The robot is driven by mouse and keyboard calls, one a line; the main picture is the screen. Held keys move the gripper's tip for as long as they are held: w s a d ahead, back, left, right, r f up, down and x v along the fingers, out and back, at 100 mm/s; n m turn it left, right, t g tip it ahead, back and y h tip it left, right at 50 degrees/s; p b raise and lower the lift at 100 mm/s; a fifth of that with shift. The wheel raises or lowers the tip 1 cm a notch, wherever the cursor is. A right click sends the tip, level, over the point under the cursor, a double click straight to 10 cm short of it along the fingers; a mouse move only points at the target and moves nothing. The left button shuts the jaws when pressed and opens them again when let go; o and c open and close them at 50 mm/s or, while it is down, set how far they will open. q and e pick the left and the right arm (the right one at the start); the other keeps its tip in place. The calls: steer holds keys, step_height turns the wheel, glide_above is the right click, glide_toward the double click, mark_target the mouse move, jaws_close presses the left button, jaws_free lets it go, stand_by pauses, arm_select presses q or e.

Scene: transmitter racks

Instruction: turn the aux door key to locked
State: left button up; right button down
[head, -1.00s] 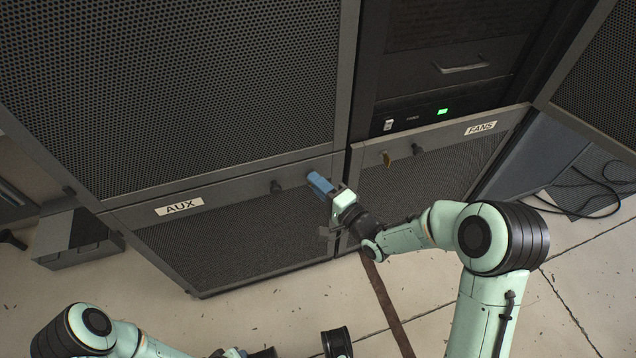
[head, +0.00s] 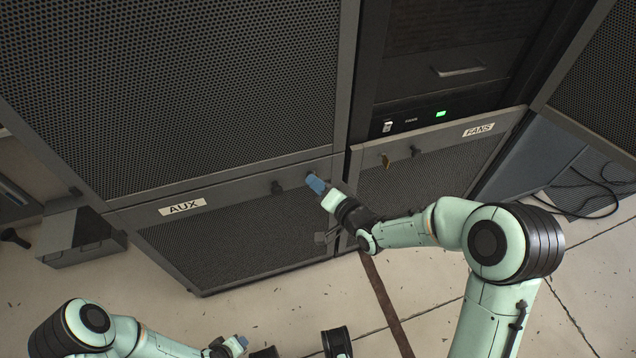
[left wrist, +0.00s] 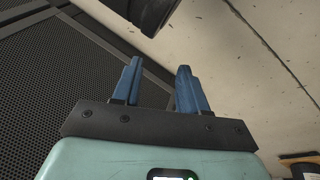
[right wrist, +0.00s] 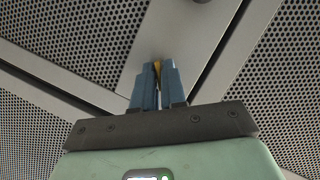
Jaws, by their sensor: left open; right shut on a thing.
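The aux door (head: 232,235) is the low dark mesh door with the AUX label, and it looks closed. My right gripper (head: 314,182) is at its upper right corner, with blue fingers shut on the aux door key. The key (right wrist: 157,67) shows as a bit of yellow metal between the fingertips in the right wrist view. The fingers hide most of it and its lock, so I cannot tell its angle. My left gripper (head: 240,343) is low in the head view, away from the door. In the left wrist view its fingers (left wrist: 158,88) are apart and empty.
A dark knob (head: 277,187) sits on the aux door left of the key. The fans door (head: 430,172) to the right has its own brass key (head: 385,160) and a dark knob (head: 416,151). A grey box (head: 80,240) stands at left. Cables lie at far right.

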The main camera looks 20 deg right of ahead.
arm_select(q)
steer(key=s+d+r+g+h+p, duration=0.1)
steer(key=s+d+r+p, duration=0.2)
steer(key=s, duration=0.3)
steer(key=shift+r+g+p, duration=0.4)
steer(key=shift+r, duration=0.15)
arm_select(e)
steer(key=shift+a+r+n+g+h, duration=0.1)
steer(key=shift+a+n+g+h, duration=0.1)
steer(key=shift+n+h, duration=1.45)
steer(key=shift+a+r+n+g+h, duration=0.15)
steer(key=shift+n+h, duration=0.8)
steer(key=shift+n, duration=1.3)
steer(key=shift+d, duration=0.1)
steer(key=c, duration=1.3)
jaws_free()
steer(key=shift+f, duration=0.1)
